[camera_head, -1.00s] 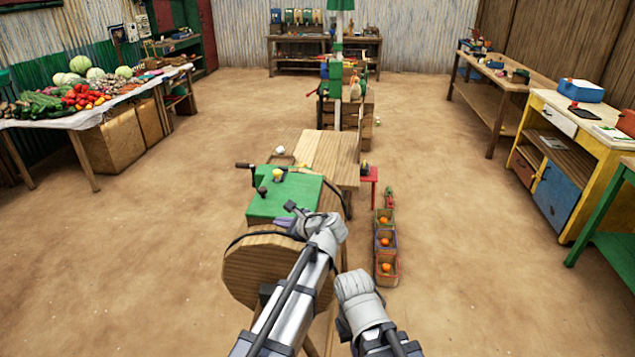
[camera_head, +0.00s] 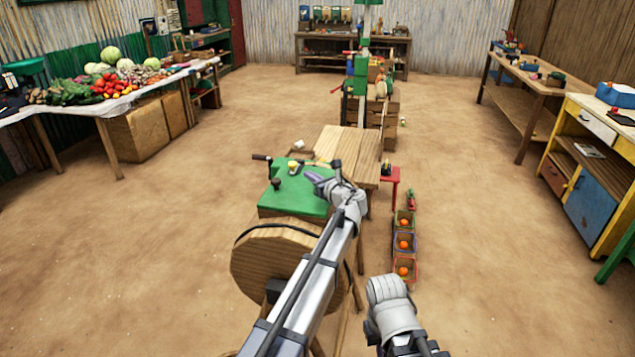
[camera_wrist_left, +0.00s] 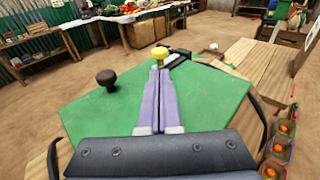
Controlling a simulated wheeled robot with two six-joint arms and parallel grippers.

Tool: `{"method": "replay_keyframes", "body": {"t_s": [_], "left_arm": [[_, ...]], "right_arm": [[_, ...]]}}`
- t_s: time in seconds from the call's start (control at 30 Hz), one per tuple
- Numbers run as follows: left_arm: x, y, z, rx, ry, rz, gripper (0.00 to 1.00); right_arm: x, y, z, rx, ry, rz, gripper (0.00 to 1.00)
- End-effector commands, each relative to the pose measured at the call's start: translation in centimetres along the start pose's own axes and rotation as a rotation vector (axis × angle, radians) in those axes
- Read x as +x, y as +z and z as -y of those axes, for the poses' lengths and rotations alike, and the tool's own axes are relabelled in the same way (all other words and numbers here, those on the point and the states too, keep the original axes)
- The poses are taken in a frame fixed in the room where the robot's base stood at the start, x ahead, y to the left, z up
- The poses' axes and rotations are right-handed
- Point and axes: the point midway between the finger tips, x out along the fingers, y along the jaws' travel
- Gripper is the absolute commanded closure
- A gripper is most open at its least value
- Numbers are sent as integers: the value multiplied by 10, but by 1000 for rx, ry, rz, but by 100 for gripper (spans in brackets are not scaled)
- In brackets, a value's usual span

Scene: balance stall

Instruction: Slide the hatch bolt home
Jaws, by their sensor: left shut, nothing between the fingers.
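The green hatch panel (camera_head: 283,203) lies on top of a wooden drum-like body in the middle. A yellow knob (camera_head: 293,166) sits at its far edge, beside a black metal piece that looks like the bolt. The knob (camera_wrist_left: 160,54) and the black piece (camera_wrist_left: 181,57) also show in the left wrist view. A dark round knob (camera_wrist_left: 107,77) stands further left on the panel. My left gripper (camera_head: 308,178) is shut and empty over the panel. In the wrist view its purple fingertips (camera_wrist_left: 160,70) appear just below the yellow knob; contact cannot be told. My right gripper's fingers are not visible.
A crank handle (camera_head: 262,158) sticks out at the panel's left. A wooden table (camera_head: 345,145) adjoins behind. A red stool (camera_head: 390,175) and crates of oranges (camera_head: 404,245) stand right of it. Open dirt floor lies on both sides.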

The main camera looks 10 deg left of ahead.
Motion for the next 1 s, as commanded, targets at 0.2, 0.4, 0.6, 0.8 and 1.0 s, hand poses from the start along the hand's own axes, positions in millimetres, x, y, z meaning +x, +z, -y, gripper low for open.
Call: {"method": "replay_keyframes", "body": {"t_s": [0.2,0.4,0.6,0.8,1.0], "left_arm": [[45,-1,1,-1,1,0,100],[68,-1,1,0,1,0,100],[76,0,0,0,-1,-1,100],[76,0,0,-1,0,-1,100],[79,0,3,-1,0,-1,100]], "right_arm": [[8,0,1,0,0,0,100],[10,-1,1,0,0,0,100],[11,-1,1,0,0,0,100],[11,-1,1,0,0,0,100],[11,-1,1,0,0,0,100]]}}
